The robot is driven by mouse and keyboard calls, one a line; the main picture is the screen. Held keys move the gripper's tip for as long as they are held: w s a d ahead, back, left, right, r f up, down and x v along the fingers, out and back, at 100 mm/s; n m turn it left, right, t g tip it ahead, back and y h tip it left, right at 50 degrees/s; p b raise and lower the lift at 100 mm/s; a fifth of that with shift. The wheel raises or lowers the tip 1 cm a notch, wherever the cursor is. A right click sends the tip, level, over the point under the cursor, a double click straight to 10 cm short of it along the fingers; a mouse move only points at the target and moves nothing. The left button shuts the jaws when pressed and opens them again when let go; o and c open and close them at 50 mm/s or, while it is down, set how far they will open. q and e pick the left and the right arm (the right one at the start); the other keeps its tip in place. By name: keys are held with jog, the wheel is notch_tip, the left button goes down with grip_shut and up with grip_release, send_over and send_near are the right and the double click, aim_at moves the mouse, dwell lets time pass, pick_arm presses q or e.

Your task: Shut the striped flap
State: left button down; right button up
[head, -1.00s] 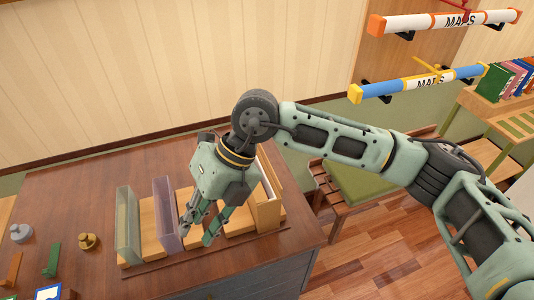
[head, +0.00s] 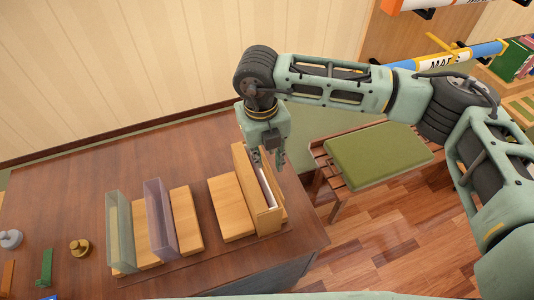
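I cannot make out a clearly striped flap. A row of upright panels stands on the desk. The green see-through panel (head: 119,232) is at the left, and the purple see-through panel (head: 160,220) is beside it. A taller wooden panel (head: 252,192) stands at the right end, with a pale strip (head: 267,187) behind it. My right gripper (head: 268,160) is at the far top end of this wooden panel, fingers pointing down and apart, with nothing seen between them. I cannot tell whether it touches the panel. My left gripper is out of view.
Flat wooden blocks (head: 232,208) lie between the panels. Small knobs (head: 80,248) and a green stand (head: 45,268) are at the left of the desk (head: 60,195). A green-cushioned bench (head: 380,155) stands at the right, with map tubes (head: 455,57) above.

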aim_at(267, 162)
jog(key=shift+w+d+f+p, duration=0.1)
jog(key=shift+w+f+p, duration=0.1)
jog(key=shift+f, duration=0.4)
jog(key=shift+w+f+p, duration=0.1)
jog(key=shift+w+f, duration=0.1)
jog(key=shift+f, duration=0.7)
jog(key=c, duration=0.5)
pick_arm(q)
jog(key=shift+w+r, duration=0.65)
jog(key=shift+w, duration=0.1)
pick_arm(e)
grip_shut()
